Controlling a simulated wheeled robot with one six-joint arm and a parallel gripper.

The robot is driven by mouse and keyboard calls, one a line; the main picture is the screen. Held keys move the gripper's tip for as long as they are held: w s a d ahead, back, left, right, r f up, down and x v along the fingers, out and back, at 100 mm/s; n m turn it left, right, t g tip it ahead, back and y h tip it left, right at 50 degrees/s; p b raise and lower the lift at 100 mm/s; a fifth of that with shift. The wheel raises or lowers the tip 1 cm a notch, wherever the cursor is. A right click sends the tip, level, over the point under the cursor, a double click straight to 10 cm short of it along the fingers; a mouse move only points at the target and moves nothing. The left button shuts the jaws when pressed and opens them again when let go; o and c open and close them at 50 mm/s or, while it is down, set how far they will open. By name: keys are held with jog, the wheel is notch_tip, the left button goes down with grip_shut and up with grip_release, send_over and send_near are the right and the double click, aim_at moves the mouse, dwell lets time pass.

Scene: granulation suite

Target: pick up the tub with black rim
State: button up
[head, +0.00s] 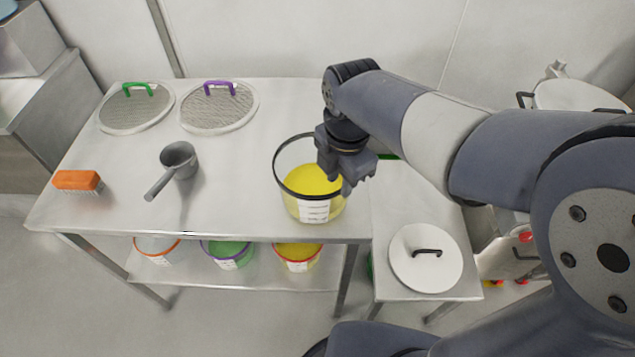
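The tub with black rim (307,207) stands upright on the metal table, near its right end. It is clear-walled, holds yellow powder and has a white label on its front. My gripper (344,183) points down at the right part of the tub and covers part of its rim. The fingers look dark and small. I cannot tell whether they are apart or closed, or whether they touch the rim.
On the metal table (225,185) are a grey scoop (178,160), an orange brush (77,181) and two round sieves (137,109) (218,106). Several tubs (228,253) sit on the shelf below. A lower table at right holds a white lid (426,268).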

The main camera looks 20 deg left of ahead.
aim_at(335, 208)
jog(key=f, duration=0.2)
jog(key=shift+w+a+f, duration=0.1)
jog(key=shift+a+f, duration=0.1)
jog(key=shift+f, duration=0.15)
jog(key=shift+w+f, duration=0.2)
jog(key=shift+f, duration=2.8)
jog(key=shift+c, duration=0.3)
grip_shut()
jog(key=shift+r, duration=0.1)
